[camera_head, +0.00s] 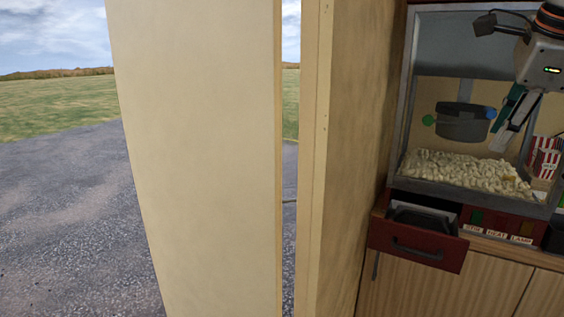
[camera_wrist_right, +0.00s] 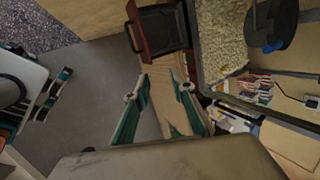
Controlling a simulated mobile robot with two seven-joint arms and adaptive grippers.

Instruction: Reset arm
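My right gripper (camera_head: 502,138) hangs at the upper right in the head view, in front of the popcorn machine (camera_head: 398,130). In the right wrist view its two teal fingers (camera_wrist_right: 164,90) stand apart with nothing between them, so it is open and empty. My left gripper is outside the head view. What looks like its teal and grey fingers (camera_wrist_right: 54,94) shows at the left of the right wrist view, too small to tell its opening. The machine's red drawer (camera_head: 417,249) is pulled out, with a dark tray inside it.
Popcorn (camera_head: 465,172) lies in the machine under a dark kettle (camera_head: 462,122). A red-and-white striped box (camera_head: 544,157) stands at the right. A tall pale panel (camera_head: 195,150) and a wooden wall edge fill the middle. Grey pavement lies open at the left.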

